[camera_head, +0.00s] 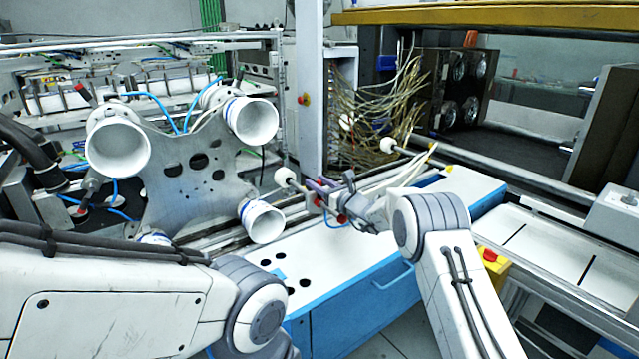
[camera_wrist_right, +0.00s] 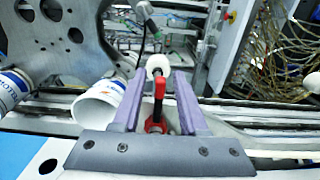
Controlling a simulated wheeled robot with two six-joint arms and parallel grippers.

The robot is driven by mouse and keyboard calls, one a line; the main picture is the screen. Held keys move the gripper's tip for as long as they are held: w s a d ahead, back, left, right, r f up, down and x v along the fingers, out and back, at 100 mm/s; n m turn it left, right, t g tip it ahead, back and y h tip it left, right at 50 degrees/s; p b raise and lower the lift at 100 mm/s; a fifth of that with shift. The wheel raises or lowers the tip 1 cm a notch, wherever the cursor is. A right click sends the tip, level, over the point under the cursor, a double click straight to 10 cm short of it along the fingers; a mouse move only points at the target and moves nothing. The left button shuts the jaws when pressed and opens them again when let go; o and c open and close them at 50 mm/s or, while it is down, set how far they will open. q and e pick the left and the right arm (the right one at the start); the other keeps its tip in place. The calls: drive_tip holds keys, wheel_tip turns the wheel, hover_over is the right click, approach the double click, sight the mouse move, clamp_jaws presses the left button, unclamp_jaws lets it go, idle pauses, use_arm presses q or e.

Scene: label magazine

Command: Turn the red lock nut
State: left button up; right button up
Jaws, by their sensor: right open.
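The red lock nut (camera_wrist_right: 159,90) shows in the right wrist view as a narrow upright red piece with a dark middle and a red lower part. It sits on a rod in front of a white round knob (camera_wrist_right: 158,66). My right gripper (camera_wrist_right: 158,78) is open, with one purple finger on each side of the red nut; a gap shows on both sides. In the head view my right gripper (camera_head: 322,188) is over the rods near the middle, and small red parts there are too small to tell apart. My left arm enters at lower left; its gripper is not visible.
A metal plate (camera_head: 190,165) with white cups (camera_head: 118,150) stands left of the right gripper. A blue and white cabinet (camera_head: 360,295) lies below. A bundle of cables (camera_head: 385,100) hangs behind. Another white knob (camera_head: 389,145) stands on a rod to the right.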

clamp_jaws()
idle(1.4)
